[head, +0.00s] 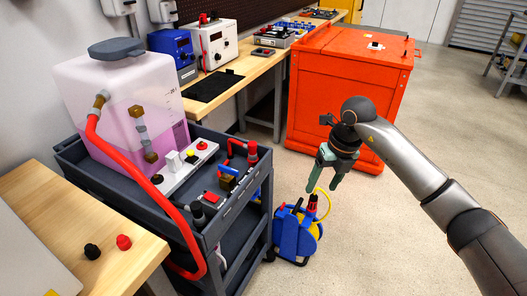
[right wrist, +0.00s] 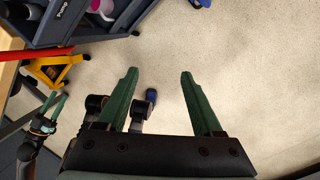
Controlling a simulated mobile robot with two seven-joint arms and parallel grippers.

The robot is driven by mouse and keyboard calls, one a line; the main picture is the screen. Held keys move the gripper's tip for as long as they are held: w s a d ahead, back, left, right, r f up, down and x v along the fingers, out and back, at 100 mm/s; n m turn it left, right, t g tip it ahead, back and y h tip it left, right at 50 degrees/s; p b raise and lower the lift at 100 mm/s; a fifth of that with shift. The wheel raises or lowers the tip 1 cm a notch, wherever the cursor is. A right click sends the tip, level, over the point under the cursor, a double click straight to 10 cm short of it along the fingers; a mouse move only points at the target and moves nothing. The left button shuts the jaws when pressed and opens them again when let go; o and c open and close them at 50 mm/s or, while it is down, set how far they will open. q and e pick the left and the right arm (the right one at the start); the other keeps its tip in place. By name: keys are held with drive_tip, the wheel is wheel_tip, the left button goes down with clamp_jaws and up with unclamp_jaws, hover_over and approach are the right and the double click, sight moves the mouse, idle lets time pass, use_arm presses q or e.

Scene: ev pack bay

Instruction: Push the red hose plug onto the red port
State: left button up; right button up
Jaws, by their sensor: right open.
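A red hose (head: 165,205) runs from a fitting on the coolant tank down over the near side of the grey cart. Its lower end is out of sight in the head view, so I cannot make out its plug. A white strip (head: 185,170) beside the tank carries a red round fitting (head: 202,146), which may be the red port. My right gripper (head: 325,189) is open and empty, right of the cart; the right wrist view shows bare floor between its fingers (right wrist: 160,75). My left gripper (right wrist: 54,104) shows small in that view, its opening unclear.
A blue reel (head: 294,235) stands on the floor below my right gripper. A red crate (head: 340,100) stands behind. Red (head: 123,242) and black (head: 92,251) caps lie on the wooden bench. Floor at right is clear.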

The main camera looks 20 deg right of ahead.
drive_tip(key=s+a+f+n+y, duration=0.1)
drive_tip(key=s+a+f+y, duration=0.15)
drive_tip(key=a, duration=0.45)
drive_tip(key=s+a+f+y, duration=0.1)
drive_tip(key=a+f+y, duration=0.1)
drive_tip(key=a+y, duration=0.35)
drive_tip(key=s+a+r+m+t+y, duration=0.3)
drive_tip(key=a+r+m+t+y, duration=0.4)
drive_tip(key=a+m, duration=0.4)
drive_tip(key=s+d+f+m+t+h, duration=0.2)
drive_tip(key=d+f+m+t+h, duration=0.55)
drive_tip(key=f+m+h, duration=0.6)
drive_tip(key=s+d+f+m+g, duration=0.3)
drive_tip(key=s+f+m+g, duration=0.4)
drive_tip(key=s+f+m, duration=0.3)
drive_tip(key=s+f, duration=0.2)
drive_tip(key=s, duration=0.1)
drive_tip(key=shift+s+f, duration=0.25)
drive_tip(key=shift+s, duration=0.05)
